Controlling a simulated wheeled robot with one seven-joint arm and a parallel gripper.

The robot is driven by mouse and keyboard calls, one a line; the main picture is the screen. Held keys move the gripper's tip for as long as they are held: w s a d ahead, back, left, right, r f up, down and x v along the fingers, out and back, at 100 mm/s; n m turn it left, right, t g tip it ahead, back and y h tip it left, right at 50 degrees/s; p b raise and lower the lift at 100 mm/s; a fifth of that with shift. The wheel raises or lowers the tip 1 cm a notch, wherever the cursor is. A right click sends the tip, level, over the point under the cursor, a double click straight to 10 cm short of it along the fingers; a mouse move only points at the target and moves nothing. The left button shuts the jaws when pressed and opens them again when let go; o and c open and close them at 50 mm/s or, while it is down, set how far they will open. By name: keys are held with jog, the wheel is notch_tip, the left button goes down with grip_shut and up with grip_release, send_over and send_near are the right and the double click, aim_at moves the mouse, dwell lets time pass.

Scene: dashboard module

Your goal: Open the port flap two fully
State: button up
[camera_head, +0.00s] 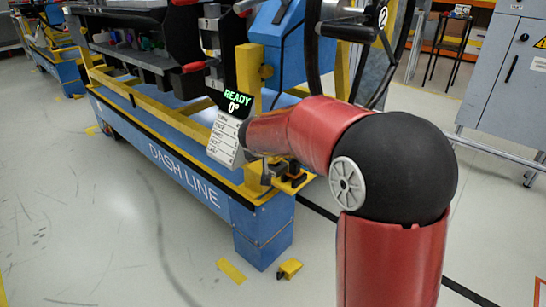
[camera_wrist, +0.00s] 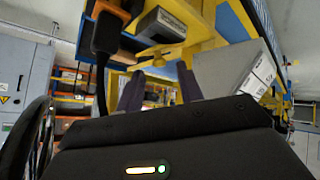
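I cannot pick out port flap two for certain in either view. In the head view a round tag marked 2 (camera_head: 382,17) sits by the steering wheel (camera_head: 385,55), and no flap shows clearly beside it. My red arm crosses the right half of the head view, and its wrist end is beside the READY 0° display (camera_head: 238,103). In the wrist view my gripper (camera_wrist: 159,88) has its two dark fingers apart, with nothing visible held between them. A yellow bracket (camera_wrist: 158,57) shows beyond the fingers.
The blue DASH LINE base (camera_head: 180,165) with yellow rails carries the dark dashboard module (camera_head: 140,55). A white list card (camera_head: 224,140) hangs under the display. A grey cabinet (camera_head: 505,80) stands at right. In the wrist view a black cable with an orange-edged plug (camera_wrist: 106,32) hangs close by. Left floor is clear.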

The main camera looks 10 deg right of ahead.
aim_at(273, 159)
jog(key=shift+x, duration=1.6)
jog(key=shift+c, duration=0.5)
grip_shut()
jog(key=p, duration=0.1)
jog(key=r+p, duration=0.1)
jog(key=shift+w+a+r+g+p, duration=0.1)
jog(key=shift+w+a+g+p, duration=0.15)
jog(key=shift+g+p, duration=0.15)
jog(key=shift+w+a+r+n+g+h+p, duration=0.2)
jog(key=shift+n+g+h+p, duration=0.2)
jog(key=shift+p, duration=0.35)
jog(key=shift+w+a+n+g+h+p, duration=0.15)
jog(key=shift+w+n+g+h+p, duration=0.2)
jog(key=shift+g+p, duration=0.45)
jog(key=shift+w+a+f+h+p, duration=0.1)
jog(key=shift+f+h+p, duration=0.1)
jog(key=shift+h+p, duration=0.2)
